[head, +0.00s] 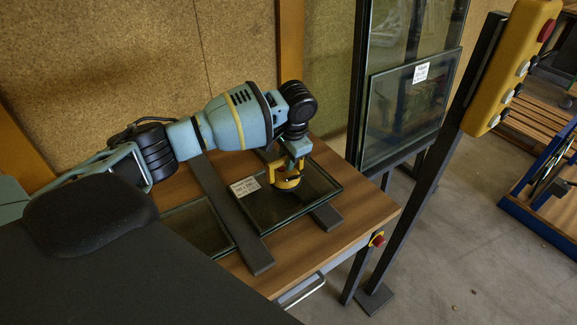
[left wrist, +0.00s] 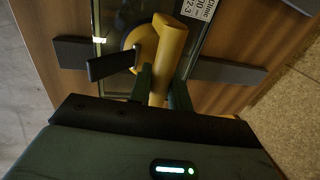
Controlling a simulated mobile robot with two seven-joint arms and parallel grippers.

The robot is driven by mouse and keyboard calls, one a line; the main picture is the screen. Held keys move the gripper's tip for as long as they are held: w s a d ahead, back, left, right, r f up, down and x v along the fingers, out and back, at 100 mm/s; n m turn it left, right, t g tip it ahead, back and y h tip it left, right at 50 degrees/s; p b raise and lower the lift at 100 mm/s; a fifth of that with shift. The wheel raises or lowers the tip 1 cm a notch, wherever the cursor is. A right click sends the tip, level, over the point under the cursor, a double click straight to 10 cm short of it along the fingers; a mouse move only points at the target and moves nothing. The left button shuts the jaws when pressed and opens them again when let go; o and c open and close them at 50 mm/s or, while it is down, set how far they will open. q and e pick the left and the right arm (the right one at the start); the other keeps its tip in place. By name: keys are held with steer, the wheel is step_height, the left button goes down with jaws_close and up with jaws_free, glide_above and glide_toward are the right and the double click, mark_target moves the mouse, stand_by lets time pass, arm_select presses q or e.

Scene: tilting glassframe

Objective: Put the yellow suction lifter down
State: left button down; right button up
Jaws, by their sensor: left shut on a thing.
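The yellow suction lifter (head: 286,178) is at the right part of the wooden table, over a dark glass pane (head: 262,212) with a white label. My left gripper (head: 297,158) is above it, shut on its yellow handle. In the left wrist view the handle (left wrist: 168,58) lies between the two dark fingers of my left gripper (left wrist: 160,88). A dark lever (left wrist: 108,64) sticks out beside the round yellow body. The lifter's cup is at the glass surface; I cannot tell whether it presses on it. My right gripper is not in view.
The glass lies across dark bars (head: 232,212) on the wooden table (head: 372,207). A red button (head: 377,239) sits at the table's front edge. A dark post with a yellow control box (head: 510,65) and a glass frame (head: 408,105) stand to the right.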

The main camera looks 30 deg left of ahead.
mark_target(292, 174)
arm_select(q)
steer(key=shift+w+a+r, duration=0.1)
steer(key=shift+w+a, duration=0.05)
steer(key=shift+w, duration=0.1)
steer(key=shift+w+a+f, duration=0.15)
steer(key=shift+f, duration=1.6)
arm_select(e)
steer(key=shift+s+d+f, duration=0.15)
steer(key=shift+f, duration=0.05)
arm_select(q)
steer(key=shift+f, duration=0.1)
steer(key=c, duration=1.3)
jaws_free()
steer(key=shift+f, duration=0.1)
steer(key=shift+r, duration=0.55)
step_height(292, 174, up, 11)
steer(key=s+d+p, duration=0.1)
steer(key=d, duration=0.1)
steer(key=shift+d, duration=0.15)
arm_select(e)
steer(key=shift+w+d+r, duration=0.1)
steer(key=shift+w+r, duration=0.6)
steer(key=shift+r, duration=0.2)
